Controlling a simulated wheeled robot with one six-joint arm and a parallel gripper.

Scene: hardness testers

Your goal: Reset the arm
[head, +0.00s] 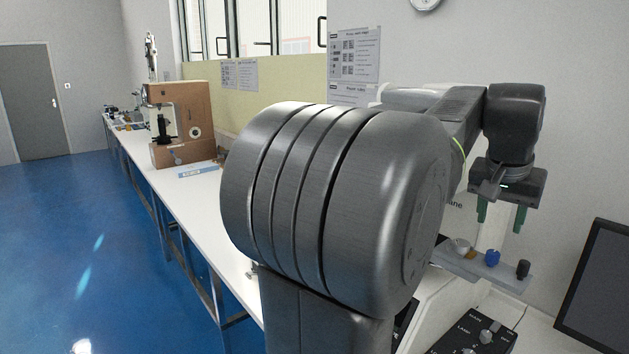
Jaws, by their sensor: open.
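My gripper (501,216) is at the right of the head view. Its two green fingers point down and stand apart, with nothing seen between them. It hangs above a small grey shelf (478,272) that carries a white-and-yellow piece (460,248), a blue knob-like piece (491,258) and a black piece (522,269). The fingertips look clear of these pieces. My own large grey arm joint fills the middle of the view and hides much of the bench and the machine behind it.
A control panel (480,335) sits at the lower right, and a dark monitor (597,285) stands at the right edge. The blue floor (90,250) at left is clear.

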